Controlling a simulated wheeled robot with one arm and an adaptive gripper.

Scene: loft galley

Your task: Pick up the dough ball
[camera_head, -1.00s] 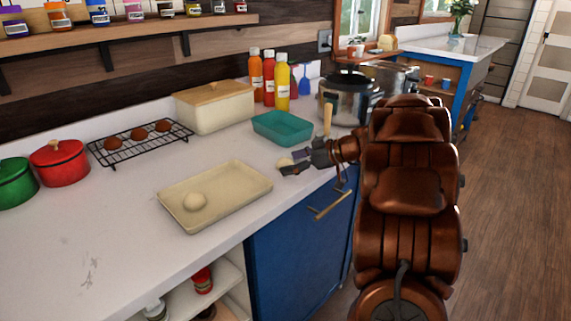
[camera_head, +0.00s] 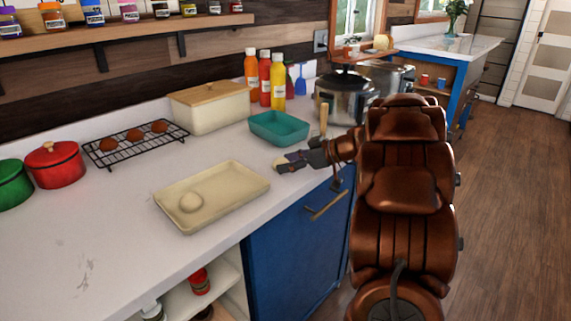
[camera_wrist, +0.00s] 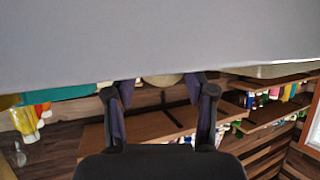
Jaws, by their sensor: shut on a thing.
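My gripper (camera_head: 288,166) is low over the counter, to the right of the baking tray. It is shut on a pale dough ball (camera_head: 279,163), which is mostly hidden by the fingers. In the wrist view, which is upside down, the dough ball (camera_wrist: 162,80) shows between the two dark fingertips (camera_wrist: 163,88). I cannot tell whether it touches the counter.
A teal dish (camera_head: 279,128) stands just behind my gripper, with a metal pot (camera_head: 345,100) to the right. A bread bin (camera_head: 208,110), bottles (camera_head: 265,80) and a cooling rack (camera_head: 137,143) line the back. The front left counter (camera_head: 100,235) is clear.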

